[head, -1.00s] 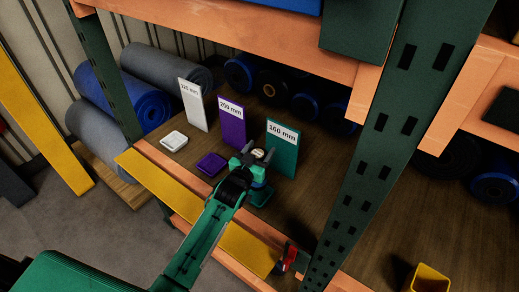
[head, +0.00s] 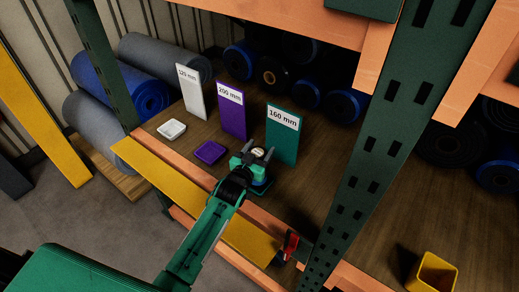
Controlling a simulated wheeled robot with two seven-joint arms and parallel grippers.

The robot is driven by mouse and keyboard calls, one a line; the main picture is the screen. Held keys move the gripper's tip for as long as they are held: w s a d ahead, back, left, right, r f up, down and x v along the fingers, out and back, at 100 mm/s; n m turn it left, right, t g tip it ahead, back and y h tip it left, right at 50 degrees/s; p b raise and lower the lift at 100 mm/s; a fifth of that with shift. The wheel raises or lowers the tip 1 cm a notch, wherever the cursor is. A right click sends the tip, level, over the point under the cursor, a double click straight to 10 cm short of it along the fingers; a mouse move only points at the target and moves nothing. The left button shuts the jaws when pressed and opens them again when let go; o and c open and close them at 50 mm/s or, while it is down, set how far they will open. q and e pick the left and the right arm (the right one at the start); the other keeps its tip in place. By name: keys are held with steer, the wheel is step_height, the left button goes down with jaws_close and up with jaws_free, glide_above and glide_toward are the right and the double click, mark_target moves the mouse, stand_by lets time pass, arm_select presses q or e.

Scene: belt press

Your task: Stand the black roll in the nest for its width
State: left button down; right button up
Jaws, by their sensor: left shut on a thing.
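My left gripper (head: 258,153) is shut on a roll (head: 258,151), of which a pale round end shows between the fingers. The fingers and wrist hide most of its side, so its black colour cannot be made out. It is at the green nest (head: 264,189), in front of the green 160 mm board (head: 282,135). I cannot tell whether the roll touches the nest's floor. The purple nest (head: 210,152) stands empty before the 200 mm board (head: 232,110), and the white nest (head: 171,129) stands empty before the 120 mm board (head: 190,92). My right gripper is out of view.
A green rack upright (head: 372,165) stands to the right of the gripper. A yellow strip (head: 190,195) runs along the shelf's front edge, with a red item (head: 290,244) at its right end. Large rolls (head: 150,94) lie behind at left. A yellow bin (head: 434,272) stands at lower right.

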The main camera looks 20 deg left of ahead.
arm_select(q)
steer(key=shift+f+b, duration=0.4)
steer(key=shift+f, duration=0.05)
stand_by(0.6)
steer(key=shift+c, duration=2.1)
jaws_free()
steer(key=shift+o, duration=0.5)
steer(key=shift+f, duration=0.15)
steer(key=shift+s, duration=0.3)
steer(key=s+a+b, duration=0.2)
steer(key=s+b, duration=0.1)
steer(key=s, duration=1)
steer(key=shift+s+a, duration=0.1)
